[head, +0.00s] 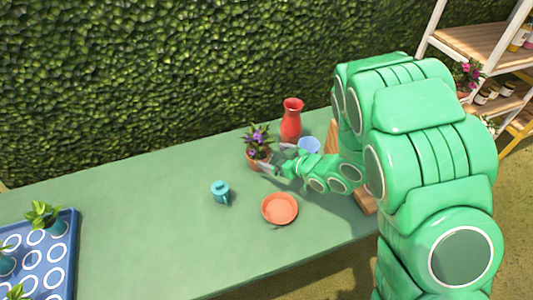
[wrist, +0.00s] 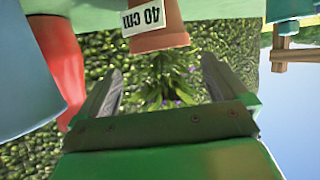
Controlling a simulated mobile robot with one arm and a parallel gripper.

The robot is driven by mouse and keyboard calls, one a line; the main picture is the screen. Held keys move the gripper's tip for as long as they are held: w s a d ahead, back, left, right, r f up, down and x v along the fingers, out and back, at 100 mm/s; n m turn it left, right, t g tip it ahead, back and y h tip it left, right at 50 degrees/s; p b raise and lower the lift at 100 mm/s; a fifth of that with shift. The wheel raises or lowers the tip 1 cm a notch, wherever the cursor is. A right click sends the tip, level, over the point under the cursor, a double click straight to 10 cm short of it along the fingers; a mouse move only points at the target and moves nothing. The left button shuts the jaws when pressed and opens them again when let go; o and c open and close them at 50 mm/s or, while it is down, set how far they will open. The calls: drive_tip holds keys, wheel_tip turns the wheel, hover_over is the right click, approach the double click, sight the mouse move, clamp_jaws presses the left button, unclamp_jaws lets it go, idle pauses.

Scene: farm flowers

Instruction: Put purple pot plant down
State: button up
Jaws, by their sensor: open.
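The purple pot plant (head: 258,153) is a terracotta pot with green leaves and purple flowers. It stands upright on the green table (head: 150,225), near the back edge by the hedge. In the wrist view, which is upside down, its pot (wrist: 168,40) carries a "40 cm" label, and the plant (wrist: 165,80) shows between the fingers. My gripper (head: 270,162) is right beside the pot in the head view. In the wrist view my gripper (wrist: 162,70) is open, its fingers apart on either side of the foliage, with no visible grip on the pot.
A red vase (head: 291,122) and a blue pot (head: 309,146) stand close to my gripper. An orange saucer (head: 279,209) and a teal watering can (head: 220,190) lie nearer the front. A blue tray (head: 66,255) of seedlings is at left. The table's middle left is clear.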

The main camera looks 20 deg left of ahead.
drive_tip(key=shift+v, duration=1.5)
